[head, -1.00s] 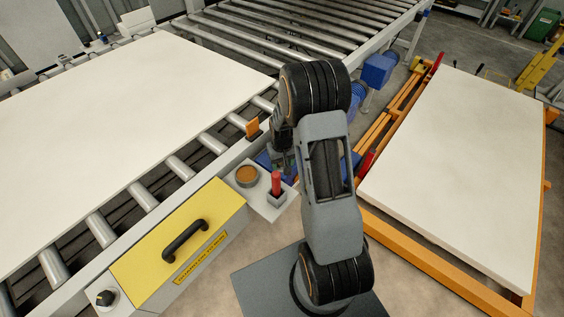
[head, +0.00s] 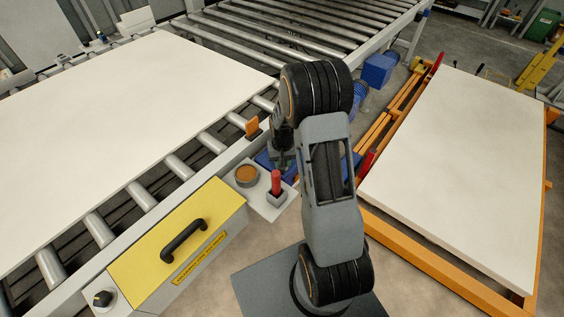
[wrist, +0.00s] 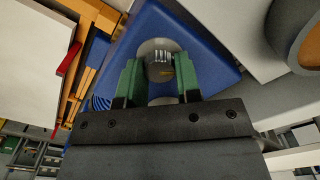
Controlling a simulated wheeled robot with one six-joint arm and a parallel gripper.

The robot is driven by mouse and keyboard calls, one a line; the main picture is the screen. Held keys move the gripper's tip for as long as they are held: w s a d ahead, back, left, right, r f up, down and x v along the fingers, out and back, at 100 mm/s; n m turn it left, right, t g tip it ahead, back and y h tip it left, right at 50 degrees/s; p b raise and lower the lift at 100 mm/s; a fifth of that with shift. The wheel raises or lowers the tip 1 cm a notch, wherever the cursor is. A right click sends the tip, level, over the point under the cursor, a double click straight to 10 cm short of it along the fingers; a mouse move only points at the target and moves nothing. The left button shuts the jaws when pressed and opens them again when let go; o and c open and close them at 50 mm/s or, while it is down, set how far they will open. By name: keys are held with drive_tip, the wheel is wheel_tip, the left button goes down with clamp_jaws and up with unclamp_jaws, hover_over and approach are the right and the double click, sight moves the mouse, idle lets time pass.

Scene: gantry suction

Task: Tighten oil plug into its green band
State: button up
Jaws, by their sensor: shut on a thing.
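In the wrist view the oil plug (wrist: 159,68) is a small dark grey cap with pale marks on top and a yellowish spot near its lower edge. It sits on a light round seat on a blue housing (wrist: 208,52). My gripper (wrist: 158,75) has its two green fingers shut on the plug from both sides. In the head view my gripper (head: 283,160) is small and dark above the blue housing, and the plug cannot be made out. I cannot clearly tell a green band apart from the green fingers.
A yellow cover (head: 180,245) with a black handle lies left. The roller conveyor carries a white board (head: 130,110). An orange frame with another board (head: 460,170) is right.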

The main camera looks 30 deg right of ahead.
drive_tip(key=o, duration=0.9)
drive_tip(key=shift+r, duration=0.15)
wheel_tip(320, 180, up, 14)
drive_tip(key=shift+f, duration=0.25)
drive_tip(key=s+a+r+n+t, duration=0.1)
drive_tip(key=s+a+r, duration=0.2)
drive_tip(key=s, duration=0.2)
drive_tip(key=s+a+r+n+t+p, duration=0.1)
drive_tip(key=s+a+r, duration=0.2)
drive_tip(key=s, duration=0.3)
drive_tip(key=s+a+r+n+t, duration=0.1)
drive_tip(key=s+a+r, duration=0.2)
drive_tip(key=s+r, duration=0.1)
drive_tip(key=shift+s+a+r+p, duration=0.1)
drive_tip(key=shift+s+a+p, duration=0.1)
drive_tip(key=shift+s+p, duration=0.35)
